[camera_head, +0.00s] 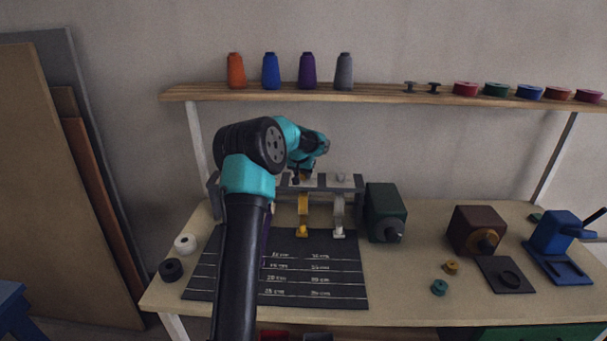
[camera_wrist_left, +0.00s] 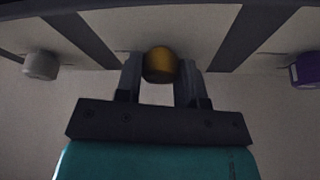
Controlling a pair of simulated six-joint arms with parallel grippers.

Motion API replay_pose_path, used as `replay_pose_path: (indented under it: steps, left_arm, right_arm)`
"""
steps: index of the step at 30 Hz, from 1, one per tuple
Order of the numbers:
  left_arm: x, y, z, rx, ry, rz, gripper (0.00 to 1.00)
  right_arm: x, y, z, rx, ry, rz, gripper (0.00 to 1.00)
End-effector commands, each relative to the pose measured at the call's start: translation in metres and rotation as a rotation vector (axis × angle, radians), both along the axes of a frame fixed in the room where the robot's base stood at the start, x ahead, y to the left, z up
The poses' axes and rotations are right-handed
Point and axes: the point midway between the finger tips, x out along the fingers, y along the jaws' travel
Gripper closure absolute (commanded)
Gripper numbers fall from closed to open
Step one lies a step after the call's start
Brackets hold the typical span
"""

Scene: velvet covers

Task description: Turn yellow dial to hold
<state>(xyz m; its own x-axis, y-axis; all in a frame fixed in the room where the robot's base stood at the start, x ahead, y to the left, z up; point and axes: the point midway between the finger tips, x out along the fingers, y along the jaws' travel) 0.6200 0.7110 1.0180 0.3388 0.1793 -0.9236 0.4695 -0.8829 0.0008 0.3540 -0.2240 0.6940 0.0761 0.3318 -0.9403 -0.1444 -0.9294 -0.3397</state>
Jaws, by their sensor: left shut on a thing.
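The yellow dial (camera_wrist_left: 161,64) sits between the two fingers of my left gripper (camera_wrist_left: 161,80) in the left wrist view, and the gripper is shut on it. In the head view my left gripper (camera_head: 302,177) is at the top of the grey rack (camera_head: 325,181) at the back of the table, above the yellow strip (camera_head: 303,215); the dial is hidden there. Any dial marking or hold label is too small or dark to read. A white dial (camera_wrist_left: 41,65) and a purple dial (camera_wrist_left: 304,70) flank the yellow one in the wrist view. My right gripper is not in view.
A dark measuring mat (camera_head: 330,270) lies in front of the rack. A green box (camera_head: 384,212), a brown box (camera_head: 475,230) and a blue press (camera_head: 556,236) stand to the right. A shelf (camera_head: 380,94) with thread cones runs above.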

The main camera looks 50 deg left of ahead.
Motion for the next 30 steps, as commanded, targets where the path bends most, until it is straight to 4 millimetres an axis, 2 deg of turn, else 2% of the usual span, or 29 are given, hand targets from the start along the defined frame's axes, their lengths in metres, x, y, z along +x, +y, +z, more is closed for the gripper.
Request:
replay_pose_path:
  steps: [18,30]
  left_arm:
    - [-0.0001,0.0025,0.0002,0.001,-0.001,-0.489,0.88]
    - [-0.0007,0.0029,0.0003,0.001,0.001,-0.636,0.88]
  right_arm:
    - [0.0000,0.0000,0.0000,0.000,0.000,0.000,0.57]
    - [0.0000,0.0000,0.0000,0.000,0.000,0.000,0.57]
